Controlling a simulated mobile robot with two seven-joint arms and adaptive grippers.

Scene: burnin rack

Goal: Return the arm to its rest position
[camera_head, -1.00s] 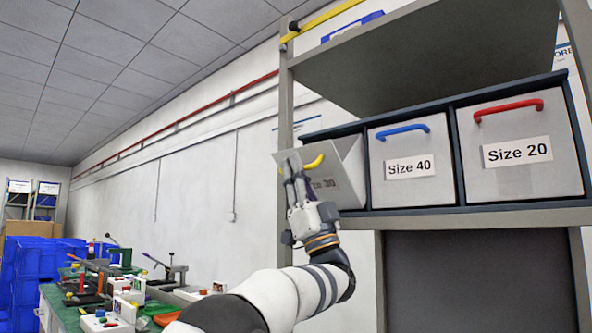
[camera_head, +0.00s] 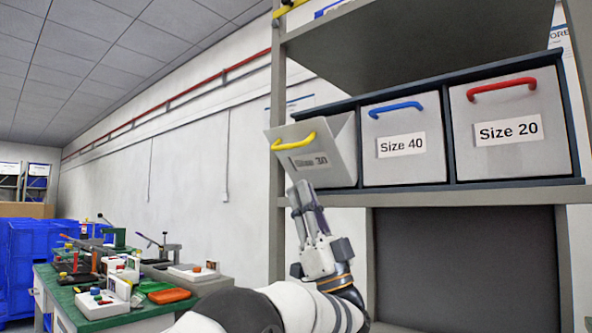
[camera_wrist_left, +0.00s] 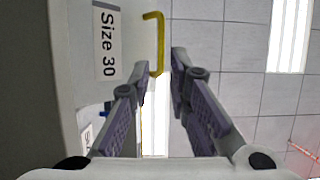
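My left gripper (camera_head: 301,190) points up just below the tilted Size 30 bin (camera_head: 330,167) in the head view, clear of its yellow handle (camera_head: 294,142). The left wrist view shows a gap between its purple-padded fingers (camera_wrist_left: 160,68), with nothing held. The yellow handle (camera_wrist_left: 155,44) and the Size 30 label (camera_wrist_left: 106,40) show beyond the fingertips there. The Size 30 bin leans out of the rack at its top. My right gripper is not in view.
The Size 40 bin (camera_head: 403,140) and Size 20 bin (camera_head: 507,128) sit flush in the shelf rack, right of the tilted bin. A grey rack post (camera_head: 277,220) stands close beside my gripper. A green workbench (camera_head: 60,292) with tools and blue crates (camera_head: 35,250) are at lower left.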

